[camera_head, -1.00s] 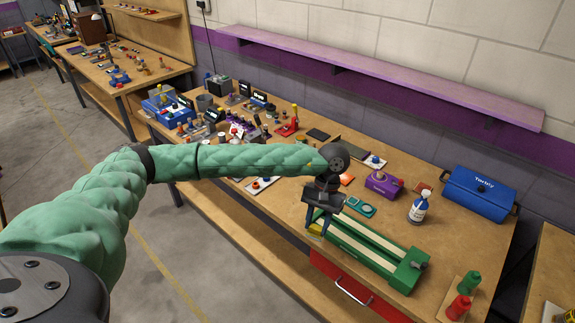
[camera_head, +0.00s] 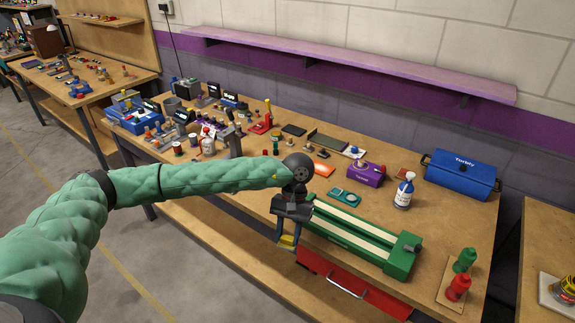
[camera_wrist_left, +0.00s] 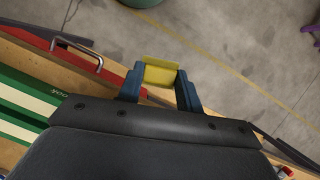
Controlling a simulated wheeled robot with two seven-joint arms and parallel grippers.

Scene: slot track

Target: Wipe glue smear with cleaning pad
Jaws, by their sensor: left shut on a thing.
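My left gripper (camera_head: 288,243) is shut on a yellow cleaning pad (camera_head: 288,240), at the front edge of the bench by the left end of the green slot track. In the left wrist view the pad (camera_wrist_left: 160,73) sits between the two blue fingers, with the floor behind it. The green slot track (camera_head: 402,258) has two pale strips along its length and lies near the bench's front edge. I cannot make out a glue smear in either view. My right gripper is not in view.
A white spray bottle (camera_head: 404,190), a purple box (camera_head: 366,174) and a blue toolbox (camera_head: 461,174) stand behind the track. Red and green bottles (camera_head: 459,287) stand to its right. A red drawer (camera_head: 355,283) with a handle is below. Many small items crowd the bench's left.

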